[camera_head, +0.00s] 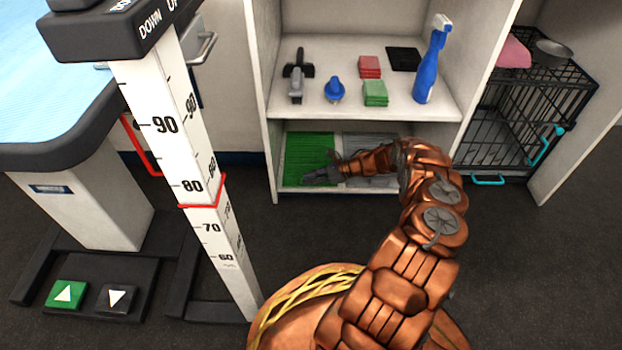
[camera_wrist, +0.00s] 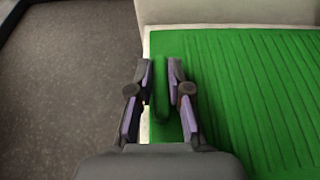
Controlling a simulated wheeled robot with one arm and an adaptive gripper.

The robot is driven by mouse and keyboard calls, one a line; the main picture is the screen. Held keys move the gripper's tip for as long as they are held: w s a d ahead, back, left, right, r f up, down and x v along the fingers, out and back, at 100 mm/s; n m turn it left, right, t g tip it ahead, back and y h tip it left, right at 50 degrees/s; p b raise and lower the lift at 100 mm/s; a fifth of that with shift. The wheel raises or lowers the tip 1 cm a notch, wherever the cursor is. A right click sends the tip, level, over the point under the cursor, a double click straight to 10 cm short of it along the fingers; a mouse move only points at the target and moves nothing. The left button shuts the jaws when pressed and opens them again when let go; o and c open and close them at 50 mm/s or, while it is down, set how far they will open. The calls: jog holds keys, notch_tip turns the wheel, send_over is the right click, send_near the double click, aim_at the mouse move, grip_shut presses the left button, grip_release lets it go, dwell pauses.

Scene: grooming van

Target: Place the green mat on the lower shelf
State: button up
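The green mat (camera_head: 305,152) lies on the left part of the lower shelf (camera_head: 300,189), with ribs across its top. In the wrist view the mat (camera_wrist: 240,85) fills the right side, and its left edge runs close to the pale shelf border. The fingers' contact with the strip is partly hidden.
A grey ribbed mat (camera_head: 370,150) lies on the lower shelf, right of the green mat, partly behind my arm. The upper shelf (camera_head: 325,112) holds brushes, red and green stacks and a blue spray bottle (camera_head: 430,65). A wire crate (camera_head: 510,125) stands right; a height scale (camera_head: 190,150) stands left.

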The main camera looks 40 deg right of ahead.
jog(key=o, duration=0.4)
jog(key=shift+c, duration=0.2)
jog(key=p+v, duration=0.4)
jog(key=v, duration=0.8)
